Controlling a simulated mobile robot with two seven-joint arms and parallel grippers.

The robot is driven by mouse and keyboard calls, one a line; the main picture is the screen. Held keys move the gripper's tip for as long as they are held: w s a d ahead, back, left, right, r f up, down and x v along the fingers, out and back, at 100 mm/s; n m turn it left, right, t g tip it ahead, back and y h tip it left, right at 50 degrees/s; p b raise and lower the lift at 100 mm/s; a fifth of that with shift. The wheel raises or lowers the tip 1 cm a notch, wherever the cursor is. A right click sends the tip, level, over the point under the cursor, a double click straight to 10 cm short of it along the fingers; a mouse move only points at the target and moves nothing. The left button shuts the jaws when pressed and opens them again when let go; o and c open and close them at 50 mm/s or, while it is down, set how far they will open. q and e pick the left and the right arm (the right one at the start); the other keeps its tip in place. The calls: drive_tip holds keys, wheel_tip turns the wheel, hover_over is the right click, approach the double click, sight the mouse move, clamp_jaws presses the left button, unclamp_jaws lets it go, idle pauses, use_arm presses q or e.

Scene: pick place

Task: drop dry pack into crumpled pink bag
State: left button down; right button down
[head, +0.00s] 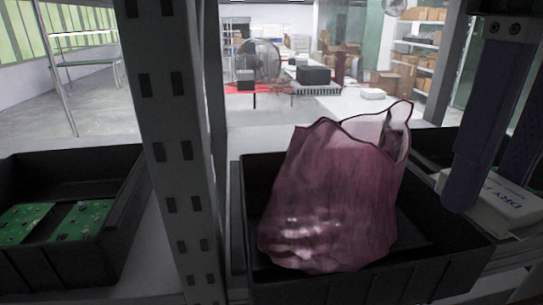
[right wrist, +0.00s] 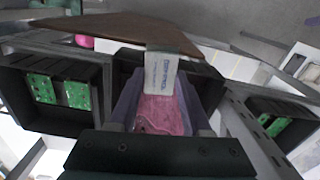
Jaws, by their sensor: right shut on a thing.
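The crumpled pink bag (head: 330,200) stands upright in a black crate (head: 370,285) in the head view. Its ragged top is open, with a loop at the right. My right gripper (head: 488,185) is to the right of the bag, its fingers pointing down. It is shut on the white dry pack (head: 512,206), whose lettering partly shows. The pack is beside the bag, apart from it in the picture. In the right wrist view the dry pack (right wrist: 160,72) is at the fingertips, with a pink surface between the fingers that I cannot place surely. My left gripper is out of view.
A grey perforated post (head: 172,150) stands left of the bag's crate. Another black crate (head: 120,210) at the left holds green boards (head: 82,220). A further dark crate (head: 430,145) is partly hidden at the right. Another grey post rises behind my right gripper.

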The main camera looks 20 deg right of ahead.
drive_tip(key=p, duration=0.5)
hover_over(366, 154)
drive_tip(key=w+d, duration=0.3)
drive_tip(key=w, duration=0.1)
drive_tip(key=shift+s+d+f+p, duration=0.15)
drive_tip(key=shift+f+p, duration=0.25)
drive_tip(key=shift+f, duration=0.25)
drive_tip(key=shift+s+d+f+p, duration=0.15)
drive_tip(key=shift+f+p, duration=0.25)
drive_tip(key=shift+f, duration=0.2)
wheel_tip(366, 154, down, 4)
drive_tip(key=shift+r+p, duration=0.1)
drive_tip(key=shift+p, duration=0.7)
drive_tip(key=shift+f, duration=0.35)
drive_tip(key=shift+f, duration=0.2)
drive_tip(key=c, duration=0.6)
unclamp_jaws()
